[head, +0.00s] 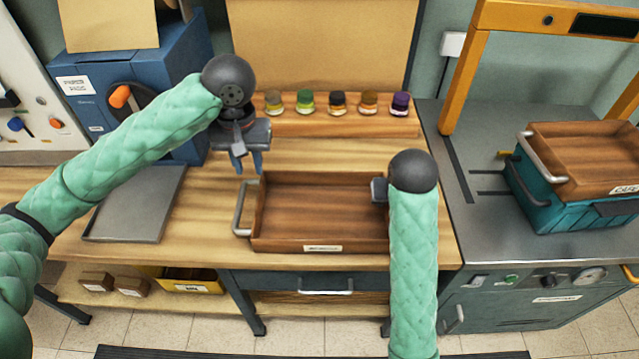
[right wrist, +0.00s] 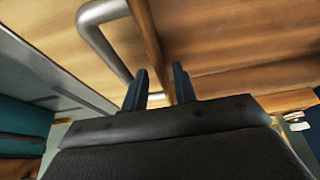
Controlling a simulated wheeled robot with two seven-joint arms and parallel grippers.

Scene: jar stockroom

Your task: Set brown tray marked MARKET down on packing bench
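The brown wooden tray (head: 322,178) appears to rest flat on the packing bench (head: 190,255), near its front edge. Its front label is too small to read surely. A metal handle (head: 240,208) stands out from its left end. My left gripper (head: 247,170) points down, open and empty, above and apart from that handle. My right gripper (head: 378,190) is at the tray's right end, mostly hidden by my wrist in the head view. In the right wrist view its fingers (right wrist: 160,82) stand apart beside the right handle (right wrist: 104,40) and tray wall; I see nothing clamped.
Several small jars (head: 337,103) line a shelf behind the tray. A grey flat tray (head: 135,205) lies at left on the bench. On the right metal counter (head: 470,215), another brown tray (head: 585,150) sits on a teal crate (head: 545,212), under a yellow frame (head: 467,75).

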